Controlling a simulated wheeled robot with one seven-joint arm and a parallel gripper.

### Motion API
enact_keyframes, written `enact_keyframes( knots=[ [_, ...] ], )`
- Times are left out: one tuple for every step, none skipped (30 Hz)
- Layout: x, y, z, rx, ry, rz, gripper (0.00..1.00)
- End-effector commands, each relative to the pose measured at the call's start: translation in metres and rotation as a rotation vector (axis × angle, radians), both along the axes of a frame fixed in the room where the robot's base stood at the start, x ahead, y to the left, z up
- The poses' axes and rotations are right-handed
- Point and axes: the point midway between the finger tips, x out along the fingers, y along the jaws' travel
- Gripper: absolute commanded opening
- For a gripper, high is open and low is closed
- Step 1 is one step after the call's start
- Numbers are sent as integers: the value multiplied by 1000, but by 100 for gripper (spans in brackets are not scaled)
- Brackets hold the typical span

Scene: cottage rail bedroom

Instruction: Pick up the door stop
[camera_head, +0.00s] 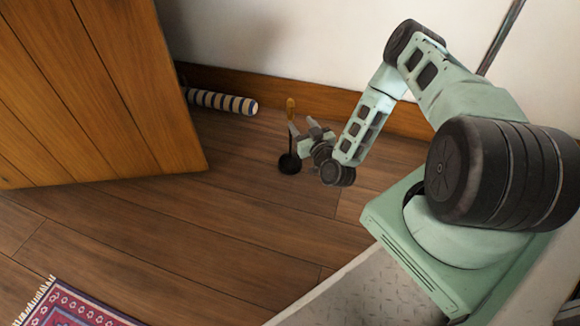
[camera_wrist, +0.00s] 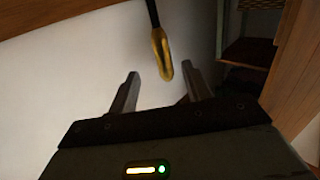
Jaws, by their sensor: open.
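The door stop (camera_head: 290,163) stands upright on the wooden floor near the wall. It has a round black base, a thin dark stem and a golden loop-like handle on top. In the wrist view its golden handle (camera_wrist: 162,55) and part of the dark stem show; the base is out of that view. My gripper (camera_head: 300,132) is open, beside the stem below the handle in the head view. In the wrist view my gripper (camera_wrist: 160,71) has its two fingers apart, with the handle's end appearing between their tips. I cannot tell whether they touch it.
A wooden door (camera_head: 95,90) stands at the left. A blue-and-cream striped roll (camera_head: 222,102) lies along the wooden baseboard (camera_head: 345,106). A red patterned rug (camera_head: 75,308) lies at the lower left. The floor between is clear.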

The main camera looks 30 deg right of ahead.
Motion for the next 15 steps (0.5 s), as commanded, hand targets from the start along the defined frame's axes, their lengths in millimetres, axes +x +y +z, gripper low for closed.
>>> enact_keyframes(
  knots=[
    [11, -3, -4, -2, -4, -2, 49],
    [16, -4, -4, -2, -4, -3, 49],
    [23, -5, -4, -2, -4, -2, 49],
    [28, -5, -4, -2, -4, -2, 49],
    [32, -6, -4, -1, -3, -1, 49],
    [36, -6, -3, 0, -2, -2, 49],
    [39, -7, -3, 0, -1, -1, 49],
    [41, -7, -3, 0, 0, -1, 49],
    [43, -7, -2, 0, 0, -2, 49],
    [45, -7, -2, 0, 0, -1, 49],
    [46, -7, -2, 0, 0, -1, 49],
    [48, -7, -2, 0, 0, -1, 49],
    [50, -7, -3, 0, 0, -1, 49],
    [53, -7, -4, 0, -1, -1, 49],
    [57, -8, -6, 0, -2, -1, 49]
  ],
)
